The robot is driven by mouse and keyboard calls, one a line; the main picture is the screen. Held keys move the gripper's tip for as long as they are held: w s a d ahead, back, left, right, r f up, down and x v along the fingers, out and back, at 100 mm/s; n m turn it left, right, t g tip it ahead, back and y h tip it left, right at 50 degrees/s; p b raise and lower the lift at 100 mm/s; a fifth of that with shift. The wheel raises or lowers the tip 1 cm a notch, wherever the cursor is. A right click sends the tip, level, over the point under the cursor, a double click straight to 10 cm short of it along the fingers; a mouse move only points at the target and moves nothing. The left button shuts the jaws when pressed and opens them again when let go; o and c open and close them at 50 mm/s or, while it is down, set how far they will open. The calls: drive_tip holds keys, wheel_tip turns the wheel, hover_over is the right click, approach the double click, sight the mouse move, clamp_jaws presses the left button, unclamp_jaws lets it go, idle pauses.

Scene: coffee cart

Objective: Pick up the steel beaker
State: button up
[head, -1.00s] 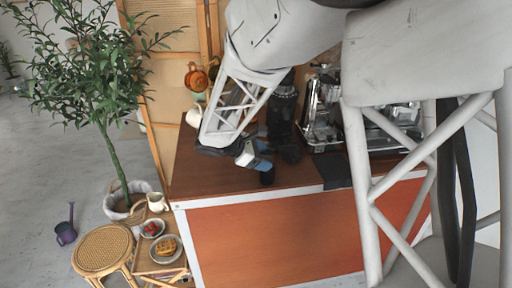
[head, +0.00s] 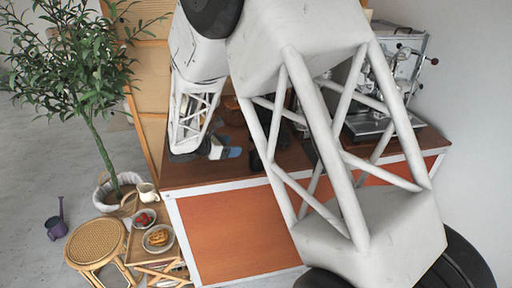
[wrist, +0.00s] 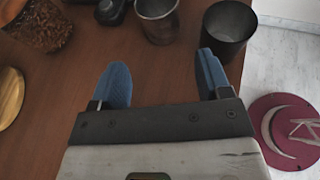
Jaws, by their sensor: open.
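In the wrist view, a silvery steel beaker (wrist: 159,24) stands on the brown cart top, ahead of my gripper. A darker, wider metal cup (wrist: 228,32) stands to its right, close to the cart's edge. The silvery one looks like the steel beaker, though both look metallic. My gripper (wrist: 162,82) has its two blue fingers spread wide with nothing between them. The beaker lies beyond the fingertips, apart from them. In the head view my gripper (head: 222,150) is over the cart top, and my arm hides the beaker.
A container of brown beans (wrist: 38,27), a black object (wrist: 112,10) and a round wooden piece (wrist: 9,96) are on the cart top. A dark red round thing (wrist: 288,128) is beyond the edge. The espresso machine (head: 388,88) stands at right in the head view.

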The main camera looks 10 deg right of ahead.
sight(250, 146)
drive_tip(key=shift+x, duration=2.95)
drive_tip(key=shift+w+d, duration=0.1)
drive_tip(key=shift+d, duration=0.05)
drive_tip(key=shift+x, duration=2.85)
drive_tip(key=c, duration=0.7)
drive_tip(key=shift+r, duration=4.95)
drive_tip(key=shift+w, duration=0.1)
